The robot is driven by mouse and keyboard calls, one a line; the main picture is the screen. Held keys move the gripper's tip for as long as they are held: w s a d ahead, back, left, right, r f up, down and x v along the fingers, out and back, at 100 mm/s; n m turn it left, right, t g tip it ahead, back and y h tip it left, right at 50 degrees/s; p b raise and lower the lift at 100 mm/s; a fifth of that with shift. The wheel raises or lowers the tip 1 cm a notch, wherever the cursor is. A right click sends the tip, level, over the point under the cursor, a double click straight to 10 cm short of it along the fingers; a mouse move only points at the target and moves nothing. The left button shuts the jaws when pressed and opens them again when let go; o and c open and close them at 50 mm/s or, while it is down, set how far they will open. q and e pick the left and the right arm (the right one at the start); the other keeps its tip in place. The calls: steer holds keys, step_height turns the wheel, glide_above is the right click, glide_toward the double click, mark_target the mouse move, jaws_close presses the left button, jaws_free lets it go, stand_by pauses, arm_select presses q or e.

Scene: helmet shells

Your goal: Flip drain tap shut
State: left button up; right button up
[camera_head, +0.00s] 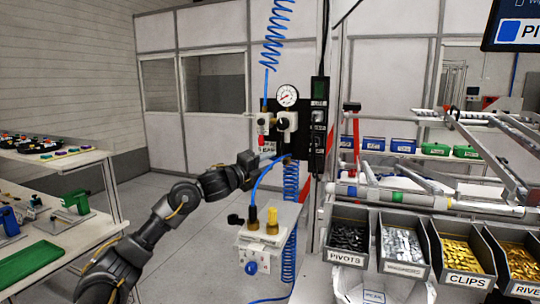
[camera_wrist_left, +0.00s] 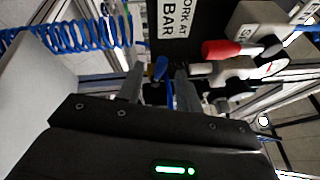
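The air unit with a round gauge (camera_head: 287,95) is mounted on a dark panel on the post. A small blue lever, which looks like the drain tap (camera_wrist_left: 161,67), shows in the left wrist view between my fingertips; I cannot tell whether they touch it. In the head view my gripper largely hides that spot. My left gripper (camera_head: 274,160) reaches in below the unit. In the left wrist view its two fingers (camera_wrist_left: 158,78) are apart, so it is open. A red-handled valve (camera_wrist_left: 222,49) lies right of the fingers. My right gripper is in neither view.
A blue hose (camera_head: 262,181) runs from the unit down to a white box (camera_head: 262,240) with yellow and black fittings, close below my forearm. Coiled blue hose (camera_head: 291,190) hangs beside the post. Parts bins (camera_head: 349,258) stand at right, a workbench (camera_head: 60,157) at left.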

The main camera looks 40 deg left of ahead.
arm_select(q)
steer(key=shift+w+d+r, duration=0.1)
steer(key=shift+w, duration=0.55)
steer(key=shift+c, duration=0.3)
jaws_close()
steer(key=n+b, duration=0.1)
steer(key=f+n+t+b, duration=0.1)
steer(key=shift+f+n+y+b, duration=0.1)
steer(key=shift+n+y+b, duration=0.2)
steer(key=shift+n+b, duration=0.1)
